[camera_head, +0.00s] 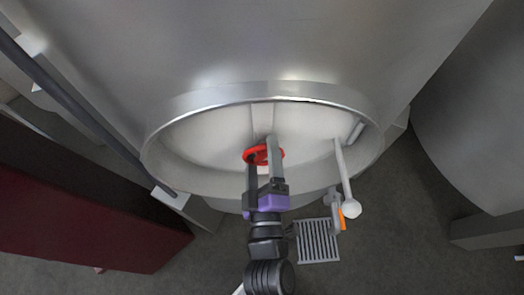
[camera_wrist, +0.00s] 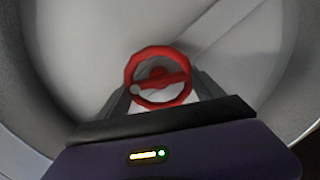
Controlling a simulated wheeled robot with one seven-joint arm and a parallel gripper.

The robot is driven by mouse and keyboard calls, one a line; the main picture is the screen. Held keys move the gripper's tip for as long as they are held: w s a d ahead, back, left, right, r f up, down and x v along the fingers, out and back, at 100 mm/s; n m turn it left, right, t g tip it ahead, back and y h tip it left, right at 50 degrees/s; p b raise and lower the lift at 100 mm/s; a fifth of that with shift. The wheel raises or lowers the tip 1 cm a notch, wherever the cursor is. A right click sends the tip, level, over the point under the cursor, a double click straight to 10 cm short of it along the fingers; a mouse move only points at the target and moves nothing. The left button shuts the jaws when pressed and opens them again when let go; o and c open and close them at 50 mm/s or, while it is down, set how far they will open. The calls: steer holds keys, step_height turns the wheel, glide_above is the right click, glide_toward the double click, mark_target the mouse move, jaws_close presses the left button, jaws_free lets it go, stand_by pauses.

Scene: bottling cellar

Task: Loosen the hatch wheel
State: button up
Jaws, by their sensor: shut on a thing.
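The red hatch wheel (camera_head: 250,152) is in front of the pale round hatch (camera_head: 205,140) on the steel tank. It also shows in the wrist view (camera_wrist: 158,54), as a red ring with a bar across it. My gripper (camera_head: 264,153) reaches up to the wheel from below, with one finger on each side, and is shut on it. In the wrist view the fingers (camera_wrist: 160,92) flank the wheel's lower part. The exact contact points are partly hidden by the fingers and the wheel.
A raised steel rim (camera_head: 170,110) surrounds the hatch. A lever with a white ball end (camera_head: 351,208) sticks out at the right, above an orange-handled fitting (camera_head: 340,216). A floor grate (camera_head: 317,241) lies below. A dark red block (camera_head: 80,215) stands left, another tank (camera_head: 475,110) right.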

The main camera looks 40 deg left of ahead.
steer(key=n+p, duration=0.1)
steer(key=n, duration=0.4)
steer(key=shift+f+n, duration=0.15)
steer(key=shift+n, duration=0.15)
steer(key=n, duration=0.6)
steer(key=shift+f+p, duration=0.25)
steer(key=shift+p, duration=0.05)
steer(key=shift+n, duration=0.3)
steer(key=o, duration=1.4)
steer(key=shift+c, duration=0.2)
steer(key=b+v, duration=0.1)
steer(key=v, duration=0.7)
steer(key=shift+b, duration=0.4)
